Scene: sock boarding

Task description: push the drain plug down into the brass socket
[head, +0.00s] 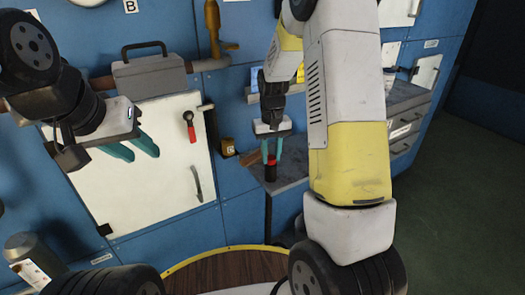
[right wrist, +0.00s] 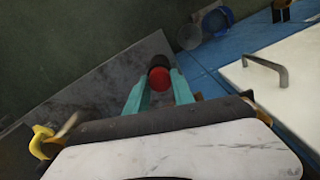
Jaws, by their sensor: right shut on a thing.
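My right gripper (head: 271,158) is shut on a dark plug with a red top (head: 271,161), over the grey worktop. The same red top shows between the teal fingers in the right wrist view (right wrist: 160,79), with a black part beyond it. I cannot make out the brass socket, nor tell whether the plug touches anything below. My left gripper (head: 143,155) is open and empty in front of the white wall panel, its teal fingers apart.
The grey worktop (head: 287,178) stands against the blue wall. A red-handled lever (head: 189,125) and a bar handle (head: 197,184) are on the white panel (head: 150,190). A small brass-coloured block (head: 228,147) is left of the right gripper. A grey toolbox (head: 149,75) sits above the panel.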

